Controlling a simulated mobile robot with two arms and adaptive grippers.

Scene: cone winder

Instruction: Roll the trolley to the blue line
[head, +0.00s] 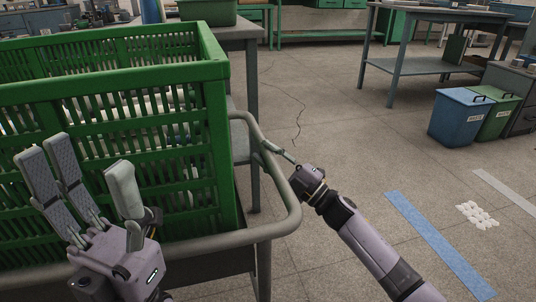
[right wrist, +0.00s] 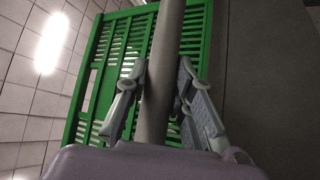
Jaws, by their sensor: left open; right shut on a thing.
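The trolley carries a large green slatted crate and has a grey tubular handle rail (head: 285,225) curving around its near right corner in the head view. My right gripper (head: 278,152) is shut on this rail near the crate's right side. In the right wrist view the rail (right wrist: 168,30) runs between its fingers. My left gripper (head: 88,165) is open and empty, fingers up, in front of the crate's near side. The blue line (head: 440,245) is a strip on the floor at the lower right, apart from the trolley. The trolley's wheels are out of view.
The green crate (head: 215,150) hides much of the left side. A grey table (head: 240,30) stands close behind the trolley. Blue (head: 460,120) and green (head: 497,115) bins stand at the right. A white strip (head: 505,190) and white patch (head: 478,215) mark the floor. The middle floor is clear.

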